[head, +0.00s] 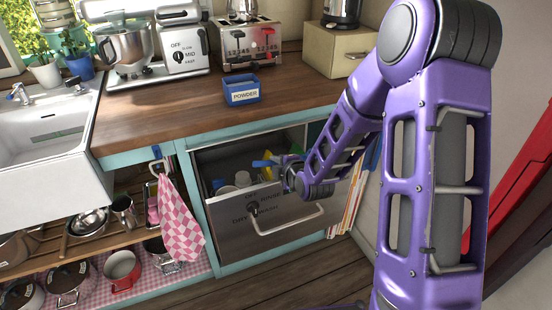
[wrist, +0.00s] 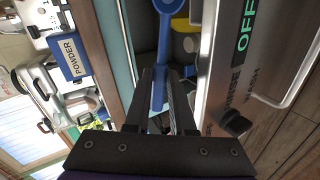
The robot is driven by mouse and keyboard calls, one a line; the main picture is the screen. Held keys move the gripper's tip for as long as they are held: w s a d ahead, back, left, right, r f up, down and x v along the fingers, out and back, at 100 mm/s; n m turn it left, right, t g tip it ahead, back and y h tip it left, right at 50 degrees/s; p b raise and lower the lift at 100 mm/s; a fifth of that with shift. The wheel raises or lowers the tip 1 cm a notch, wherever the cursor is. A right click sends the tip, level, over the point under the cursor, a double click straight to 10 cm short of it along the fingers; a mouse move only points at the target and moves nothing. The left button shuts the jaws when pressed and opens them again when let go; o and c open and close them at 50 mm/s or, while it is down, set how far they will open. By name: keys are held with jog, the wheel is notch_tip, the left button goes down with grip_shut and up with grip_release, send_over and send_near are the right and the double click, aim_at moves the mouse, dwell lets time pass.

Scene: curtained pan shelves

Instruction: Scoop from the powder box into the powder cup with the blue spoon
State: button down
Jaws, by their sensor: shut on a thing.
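My gripper (head: 285,168) is shut on the blue spoon (head: 264,163), above the open drawer. In the wrist view the spoon's handle (wrist: 160,65) lies between the two fingers (wrist: 163,75), and its rounded end reaches the top edge of the picture. The blue powder box (head: 242,98), marked POWDER, stands on the wooden counter, up and left of my gripper. It also shows on the left in the wrist view (wrist: 70,58). Pale cups (head: 242,179) sit inside the drawer; I cannot tell whether one is the powder cup.
The pulled-out metal drawer front (head: 262,217) has a handle and a knob. A toaster (head: 247,45) and a mixer (head: 150,45) stand behind the box on the counter (head: 180,110). A checkered cloth (head: 180,218) hangs left of the drawer. Counter around the box is clear.

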jog(key=g+p, duration=0.1)
jog(key=p, duration=0.1)
jog(key=g+p, duration=0.2)
jog(key=r+g+p, duration=0.1)
jog(key=g+p, duration=0.1)
jog(key=shift+w+n+h+p, duration=0.3)
jog(key=shift+w+p, duration=0.1)
jog(key=shift+g, duration=0.3)
jog(key=shift+w+r+g, duration=0.2)
jog(key=shift+w+g, duration=0.1)
jog(key=shift+g, duration=0.5)
jog(key=g, duration=0.1)
jog(key=r+g+h, duration=0.1)
jog(key=g, duration=0.1)
jog(key=shift+w+a, duration=0.15)
jog(key=shift+w, duration=0.25)
jog(key=shift+r+g, duration=0.3)
jog(key=shift+g, duration=0.7)
